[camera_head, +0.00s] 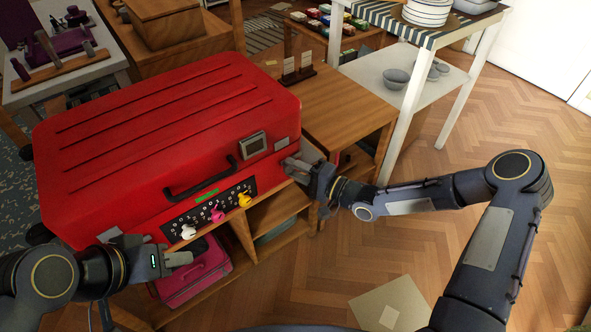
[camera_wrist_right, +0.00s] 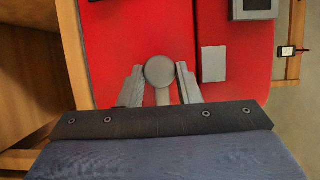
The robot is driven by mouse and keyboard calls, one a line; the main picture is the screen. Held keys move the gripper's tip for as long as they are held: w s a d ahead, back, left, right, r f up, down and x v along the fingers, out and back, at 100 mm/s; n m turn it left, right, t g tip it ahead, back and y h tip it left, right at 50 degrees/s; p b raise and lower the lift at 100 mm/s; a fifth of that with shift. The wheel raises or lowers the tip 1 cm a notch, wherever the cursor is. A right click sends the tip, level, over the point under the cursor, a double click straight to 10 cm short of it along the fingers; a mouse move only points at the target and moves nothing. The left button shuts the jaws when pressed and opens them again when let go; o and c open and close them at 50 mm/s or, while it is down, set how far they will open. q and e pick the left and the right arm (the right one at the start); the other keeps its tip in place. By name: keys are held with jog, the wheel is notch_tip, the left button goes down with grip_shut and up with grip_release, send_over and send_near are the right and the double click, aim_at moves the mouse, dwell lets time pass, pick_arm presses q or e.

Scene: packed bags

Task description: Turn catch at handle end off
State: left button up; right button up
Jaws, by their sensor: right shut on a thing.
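A large red suitcase (camera_head: 160,140) lies on a wooden cabinet, its black handle (camera_head: 200,180) on the front side. My right gripper (camera_head: 299,168) is at the suitcase's right front corner. In the right wrist view my right gripper (camera_wrist_right: 160,90) is shut on a grey round-headed catch (camera_wrist_right: 159,71), which stands between the fingers against the red side (camera_wrist_right: 110,45). The catch's turn angle is hard to judge. My left gripper (camera_head: 180,259) is low at the front left, by a pink bag, apart from the catch; its finger gap is unclear.
A black panel with white (camera_head: 188,232), pink (camera_head: 217,213) and yellow (camera_head: 244,199) knobs is below the handle. A grey display box (camera_head: 252,144) and a plain plate (camera_head: 281,144) sit near the catch. The pink bag (camera_head: 195,275) is in the shelf below. Open floor lies right.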

dwell(0.4)
jog(key=o, duration=0.9)
jog(key=shift+o, duration=0.2)
jog(key=v, duration=0.7)
jog(key=shift+s+d+p, duration=0.25)
jog(key=shift+d+p, duration=0.1)
jog(key=shift+p, duration=0.1)
jog(key=shift+w, duration=0.1)
